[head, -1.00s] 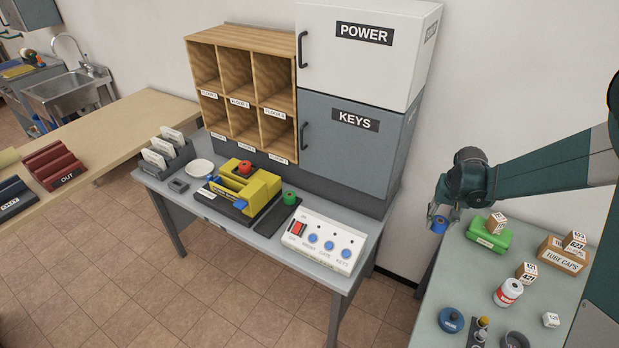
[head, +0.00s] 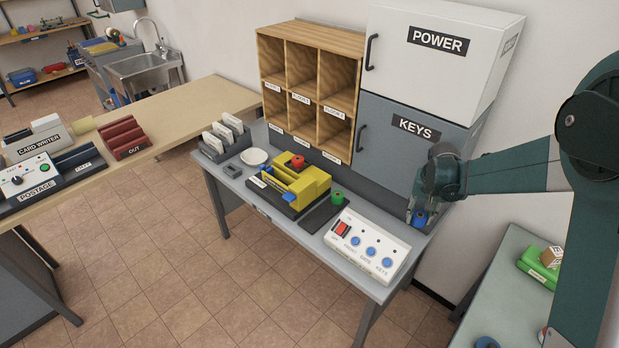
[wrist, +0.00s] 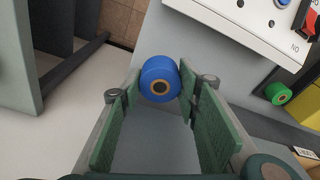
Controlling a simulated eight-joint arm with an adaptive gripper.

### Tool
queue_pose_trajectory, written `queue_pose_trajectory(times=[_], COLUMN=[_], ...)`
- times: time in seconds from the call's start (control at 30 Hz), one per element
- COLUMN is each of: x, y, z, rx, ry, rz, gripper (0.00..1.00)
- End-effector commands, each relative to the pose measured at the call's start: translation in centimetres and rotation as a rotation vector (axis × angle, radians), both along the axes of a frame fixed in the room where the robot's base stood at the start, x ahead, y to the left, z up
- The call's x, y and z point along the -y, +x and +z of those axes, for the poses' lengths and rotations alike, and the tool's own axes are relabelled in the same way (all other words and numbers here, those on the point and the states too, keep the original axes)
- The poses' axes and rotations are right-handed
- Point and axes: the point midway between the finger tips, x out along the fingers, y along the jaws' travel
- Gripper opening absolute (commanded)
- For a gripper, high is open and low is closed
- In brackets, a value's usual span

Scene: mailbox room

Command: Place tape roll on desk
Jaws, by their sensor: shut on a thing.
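A blue tape roll (head: 420,219) is held between the fingers of my gripper (head: 416,212), at the right end of the grey desk (head: 240,187). In the wrist view the blue tape roll (wrist: 160,80) sits at the fingertips, its round face with a tan core toward the camera. My gripper (wrist: 160,92) is shut on it. The roll is over the desk's right end, beside the white control panel. I cannot tell whether it touches the desk top.
The white control panel (head: 367,245) with blue buttons stands left of the roll. A green roll (head: 337,198) and a yellow holder (head: 298,186) with a red roll (head: 297,162) are further left. The KEYS cabinet (head: 415,150) rises behind. A green box (head: 537,265) is on the right table.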

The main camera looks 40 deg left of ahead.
Motion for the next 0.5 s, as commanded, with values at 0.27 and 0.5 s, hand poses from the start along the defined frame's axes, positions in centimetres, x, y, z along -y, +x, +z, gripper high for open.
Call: queue_pose_trajectory(times=[0.27, 0.5], x=[-7.1, -13.4], y=[-0.6, -1.8], z=[-1.3, -2.3], rx=[0.000, 0.001], ry=[0.000, 0.001], rz=[0.014, 0.025], gripper=[0.19, 0.19])
